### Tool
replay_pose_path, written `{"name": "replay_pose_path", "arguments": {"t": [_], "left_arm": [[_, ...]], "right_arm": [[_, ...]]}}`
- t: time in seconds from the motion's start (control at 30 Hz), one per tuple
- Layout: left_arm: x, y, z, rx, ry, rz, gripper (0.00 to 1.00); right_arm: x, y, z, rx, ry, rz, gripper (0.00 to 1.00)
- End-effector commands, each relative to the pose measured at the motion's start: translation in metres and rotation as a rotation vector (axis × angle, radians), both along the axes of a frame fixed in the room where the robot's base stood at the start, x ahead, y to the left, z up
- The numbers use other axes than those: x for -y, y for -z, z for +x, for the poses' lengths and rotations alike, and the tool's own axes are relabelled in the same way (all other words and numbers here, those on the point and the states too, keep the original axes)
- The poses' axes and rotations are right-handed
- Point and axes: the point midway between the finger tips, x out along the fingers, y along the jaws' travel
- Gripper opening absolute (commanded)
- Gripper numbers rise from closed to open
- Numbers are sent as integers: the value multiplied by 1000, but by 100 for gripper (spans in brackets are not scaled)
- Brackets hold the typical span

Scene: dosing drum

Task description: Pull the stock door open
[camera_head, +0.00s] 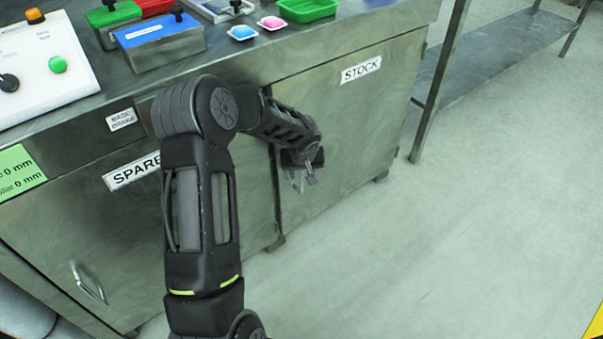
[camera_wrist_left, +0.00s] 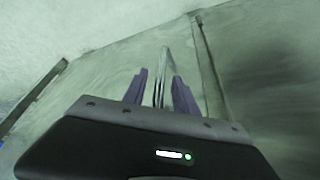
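The grey metal stock door (camera_head: 345,130) carries a white STOCK label (camera_head: 361,70) and looks shut, flush with the cabinet front. My left gripper (camera_head: 303,178) is at the left part of this door, low in front of it. In the left wrist view, the gripper's two purple-grey fingers (camera_wrist_left: 160,88) are apart. The slim metal door handle (camera_wrist_left: 163,75) stands between them, with a gap visible on each side. In the head view the handle is mostly hidden by the gripper. My right gripper is in neither view.
The spare door (camera_head: 70,235) with its own handle (camera_head: 88,284) is on the left. Bins, small trays and a control box (camera_head: 45,70) stand on the worktop above. A shelf rack (camera_head: 490,55) stands at right. The floor (camera_head: 450,230) in front of the stock door is clear.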

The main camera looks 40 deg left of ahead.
Motion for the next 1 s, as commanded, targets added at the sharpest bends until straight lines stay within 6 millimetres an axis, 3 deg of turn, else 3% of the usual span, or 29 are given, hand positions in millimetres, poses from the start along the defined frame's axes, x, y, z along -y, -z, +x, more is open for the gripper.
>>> {"name": "replay_pose_path", "arguments": {"t": [0.2,0.63,1.0], "left_arm": [[0,0,0,1,0,1,34],[0,-1,0,0,0,0,0],[0,-1,0,0,1,0,0]], "right_arm": [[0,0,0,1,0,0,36],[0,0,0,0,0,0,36],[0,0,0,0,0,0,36]]}}
